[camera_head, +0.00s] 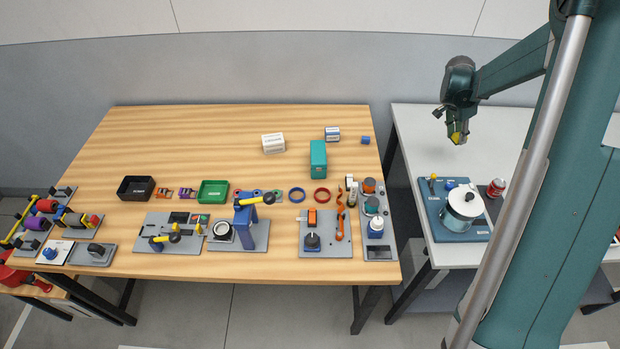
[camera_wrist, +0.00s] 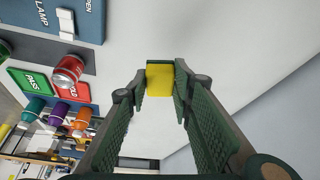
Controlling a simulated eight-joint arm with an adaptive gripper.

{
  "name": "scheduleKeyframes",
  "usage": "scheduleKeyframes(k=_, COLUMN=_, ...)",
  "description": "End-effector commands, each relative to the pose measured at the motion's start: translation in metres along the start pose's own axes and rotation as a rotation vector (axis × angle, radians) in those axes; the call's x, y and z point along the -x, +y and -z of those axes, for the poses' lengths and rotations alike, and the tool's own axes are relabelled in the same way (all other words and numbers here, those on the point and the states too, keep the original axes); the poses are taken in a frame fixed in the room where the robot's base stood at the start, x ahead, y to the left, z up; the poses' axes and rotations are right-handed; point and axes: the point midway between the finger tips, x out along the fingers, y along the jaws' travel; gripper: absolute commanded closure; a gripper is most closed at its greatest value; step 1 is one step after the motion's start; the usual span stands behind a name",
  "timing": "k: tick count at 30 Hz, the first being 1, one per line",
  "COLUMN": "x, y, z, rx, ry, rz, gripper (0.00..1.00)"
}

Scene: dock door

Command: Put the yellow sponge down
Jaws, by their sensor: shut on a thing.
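The yellow sponge (camera_wrist: 160,82) is a small block held between the two fingers of my gripper (camera_wrist: 160,88) in the wrist view. In the head view the sponge (camera_head: 456,138) shows at the lower end of my gripper (camera_head: 455,130), over the back part of the white table (camera_head: 418,127) at the right. My gripper is shut on it. From these views I cannot tell exactly how high the sponge is above the table top.
A blue panel (camera_head: 429,207) with a white pot (camera_head: 463,203) and a red can (camera_head: 496,187) stand nearer the front of the white table. The wrist view also shows the can (camera_wrist: 68,72). The white surface around the gripper is clear. A crowded wooden table (camera_head: 200,130) stands left.

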Motion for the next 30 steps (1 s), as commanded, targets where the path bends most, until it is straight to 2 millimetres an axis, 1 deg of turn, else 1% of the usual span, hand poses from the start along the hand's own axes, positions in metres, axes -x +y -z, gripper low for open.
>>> scheduleKeyframes(k=1, x=0.006, y=-0.01, z=-0.015, rx=0.019, ry=0.0, rz=0.008, gripper=0.85)
scheduleKeyframes(k=6, x=0.023, y=-0.036, z=-0.057, rx=0.073, ry=0.0, rz=0.03, gripper=0.85)
scheduleKeyframes(k=11, x=0.04, y=-0.058, z=-0.098, rx=0.123, ry=0.0, rz=0.051, gripper=0.85)
scheduleKeyframes(k=15, x=0.055, y=-0.076, z=-0.135, rx=0.168, ry=0.0, rz=0.07, gripper=0.85)
scheduleKeyframes(k=24, x=0.088, y=-0.106, z=-0.216, rx=0.264, ry=0.0, rz=0.109, gripper=0.85)
scheduleKeyframes(k=29, x=0.106, y=-0.118, z=-0.26, rx=0.315, ry=0.0, rz=0.13, gripper=0.85)
scheduleKeyframes(k=30, x=0.11, y=-0.12, z=-0.271, rx=0.328, ry=0.0, rz=0.136, gripper=0.85)
